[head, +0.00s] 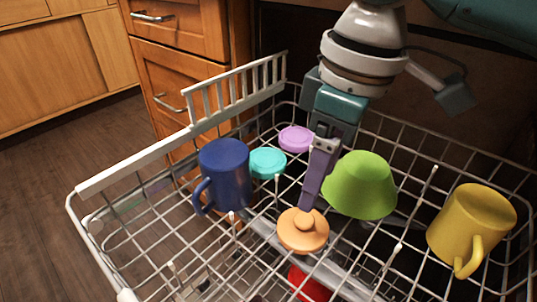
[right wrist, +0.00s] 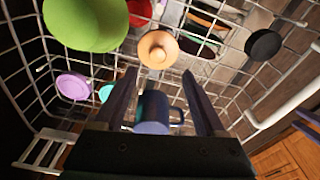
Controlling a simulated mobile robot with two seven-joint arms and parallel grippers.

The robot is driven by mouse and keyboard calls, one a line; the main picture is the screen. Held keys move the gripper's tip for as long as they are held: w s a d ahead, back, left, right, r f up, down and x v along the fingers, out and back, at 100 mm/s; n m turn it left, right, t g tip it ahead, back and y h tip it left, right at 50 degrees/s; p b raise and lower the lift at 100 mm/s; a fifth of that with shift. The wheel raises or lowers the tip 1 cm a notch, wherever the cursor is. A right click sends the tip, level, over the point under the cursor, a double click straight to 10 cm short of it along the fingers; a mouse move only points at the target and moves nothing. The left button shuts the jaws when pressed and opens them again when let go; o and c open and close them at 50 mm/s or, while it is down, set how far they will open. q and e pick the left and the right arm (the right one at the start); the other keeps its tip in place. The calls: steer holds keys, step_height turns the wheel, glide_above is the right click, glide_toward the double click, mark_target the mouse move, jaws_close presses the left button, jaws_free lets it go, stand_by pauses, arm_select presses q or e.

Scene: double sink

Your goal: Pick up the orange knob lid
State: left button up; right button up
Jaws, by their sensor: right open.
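The orange knob lid (head: 303,236) lies in the dish rack with its round knob up, between the blue mug and the green bowl. In the right wrist view the orange lid (right wrist: 158,50) shows just beyond the fingertips. My right gripper (head: 309,203) reaches down from above, its fingertips close to the lid's far edge. In the right wrist view my right gripper (right wrist: 161,76) is open, with nothing held between its fingers. Whether a finger touches the lid I cannot tell.
The blue mug (head: 224,172) stands left of the lid, the green bowl (head: 360,186) right and the yellow mug (head: 470,226) far right. Teal (head: 267,163) and purple (head: 296,138) lids lie behind. A red item (head: 308,284) is lower down. White wire rack (head: 150,166) surrounds them.

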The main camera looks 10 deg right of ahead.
mark_target(305, 219)
steer(key=f, duration=0.1)
steer(key=f+b, duration=0.2)
steer(key=f, duration=0.1)
steer(key=shift+a, duration=0.25)
steer(key=f+b, duration=0.2)
steer(key=f, duration=0.1)
steer(key=w+f+b, duration=0.1)
steer(key=f, duration=0.1)
steer(key=shift+b, duration=0.3)
steer(key=shift+r, duration=0.1)
steer(key=shift+c, duration=0.3)
steer(key=shift+c, duration=0.8)
jaws_close()
